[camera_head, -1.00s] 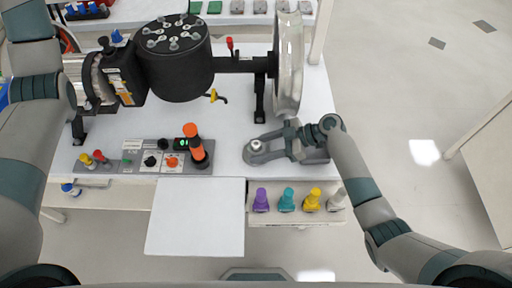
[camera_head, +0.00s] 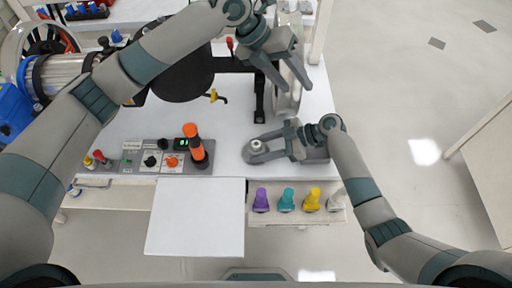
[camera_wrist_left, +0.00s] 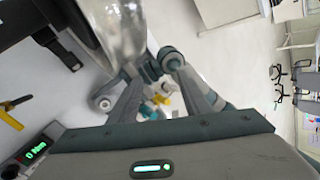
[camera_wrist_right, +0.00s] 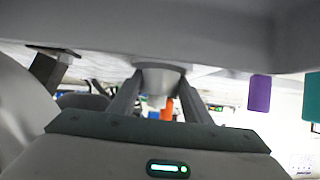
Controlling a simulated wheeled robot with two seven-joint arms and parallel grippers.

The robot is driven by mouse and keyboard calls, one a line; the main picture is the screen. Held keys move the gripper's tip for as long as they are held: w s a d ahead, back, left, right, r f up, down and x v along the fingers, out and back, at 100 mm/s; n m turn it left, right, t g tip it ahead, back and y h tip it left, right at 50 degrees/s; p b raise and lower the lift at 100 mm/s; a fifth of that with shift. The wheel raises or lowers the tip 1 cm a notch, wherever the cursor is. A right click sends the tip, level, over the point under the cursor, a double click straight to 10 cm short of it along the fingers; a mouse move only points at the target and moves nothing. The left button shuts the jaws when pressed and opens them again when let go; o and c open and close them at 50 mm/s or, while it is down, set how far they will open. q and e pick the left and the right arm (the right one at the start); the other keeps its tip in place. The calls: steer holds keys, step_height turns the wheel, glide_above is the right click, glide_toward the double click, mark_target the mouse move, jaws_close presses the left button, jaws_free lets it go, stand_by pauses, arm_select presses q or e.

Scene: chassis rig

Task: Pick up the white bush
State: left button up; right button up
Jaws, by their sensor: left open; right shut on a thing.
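The white bush (camera_head: 336,199) stands upright at the right end of a row in the tray at the table's front edge. My right gripper (camera_head: 258,148) is low over the table's right part, behind that row, and shut on a pale grey round part (camera_head: 255,146). In the right wrist view this part (camera_wrist_right: 160,76) sits between the fingers. My left gripper (camera_head: 296,86) is open and empty, above the table near the big clear ring. In the left wrist view its spread fingers (camera_wrist_left: 158,78) have nothing between them but distant things below.
Purple (camera_head: 261,200), teal (camera_head: 287,200) and yellow (camera_head: 312,200) bushes stand left of the white one. A control panel (camera_head: 145,160) with an orange-topped stick (camera_head: 193,143) is left of my right gripper. The black drum rig and clear ring (camera_head: 286,103) fill the back.

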arm_select(q)
steer(key=s+a+f+m+g+y, duration=0.1)
steer(key=s+a+f+m+y, duration=0.15)
steer(key=s+f, duration=0.4)
steer(key=w+a+f+n+t+y, duration=0.1)
steer(key=w+a+f+n+y, duration=0.2)
steer(key=a, duration=0.3)
steer(key=shift+w+a+f+n+y, duration=0.15)
steer(key=shift+w+a+n+y, duration=0.3)
steer(key=shift+n+y, duration=0.3)
steer(key=shift+d+f, duration=0.1)
glide_above(256, 144)
steer(key=shift+w+f, duration=0.1)
steer(key=shift+f, duration=3.25)
steer(key=shift+f, duration=2.55)
jaws_close()
